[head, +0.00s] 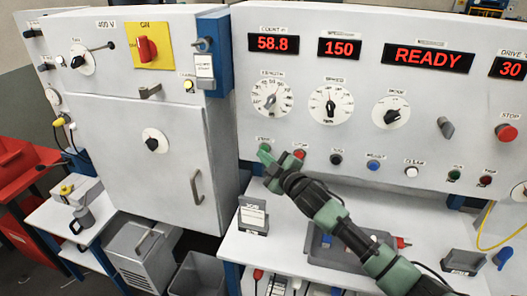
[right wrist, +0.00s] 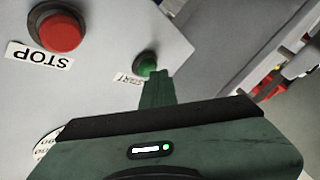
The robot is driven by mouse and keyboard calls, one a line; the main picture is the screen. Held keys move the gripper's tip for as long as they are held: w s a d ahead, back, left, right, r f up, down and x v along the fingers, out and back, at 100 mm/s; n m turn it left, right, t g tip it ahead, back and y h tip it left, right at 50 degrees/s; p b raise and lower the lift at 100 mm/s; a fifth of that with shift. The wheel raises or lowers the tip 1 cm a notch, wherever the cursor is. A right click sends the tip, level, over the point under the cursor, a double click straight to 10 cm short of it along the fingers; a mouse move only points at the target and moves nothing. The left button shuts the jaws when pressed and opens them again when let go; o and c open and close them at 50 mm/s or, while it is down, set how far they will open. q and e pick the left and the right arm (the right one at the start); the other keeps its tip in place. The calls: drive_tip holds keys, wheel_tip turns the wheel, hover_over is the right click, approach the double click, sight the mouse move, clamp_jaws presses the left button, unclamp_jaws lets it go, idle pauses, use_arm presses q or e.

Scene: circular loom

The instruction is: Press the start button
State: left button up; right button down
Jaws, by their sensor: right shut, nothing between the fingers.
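The green start button (right wrist: 147,63) shows in the right wrist view with a START label beside it. In the head view it sits at the left end of the button row and my gripper mostly covers it. My right gripper (head: 265,155) is shut and empty, with its fingertips at the start button. In the right wrist view the fingertips (right wrist: 158,76) overlap the button's lower edge; I cannot tell whether they touch it. The left gripper is not in view.
A red stop button (right wrist: 62,32) lies close beside the start button. A black button (head: 336,159), a blue button (head: 373,165) and a white button (head: 411,171) follow to the right. The display (head: 429,58) reads READY. A shelf with a grey tray (head: 318,249) lies below.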

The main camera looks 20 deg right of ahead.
drive_tip(key=shift+w+d, duration=0.1)
drive_tip(key=shift+w, duration=0.05)
idle(0.4)
drive_tip(key=shift+s+a+p, duration=0.35)
drive_tip(key=shift+s+a, duration=0.15)
drive_tip(key=shift+s, duration=0.25)
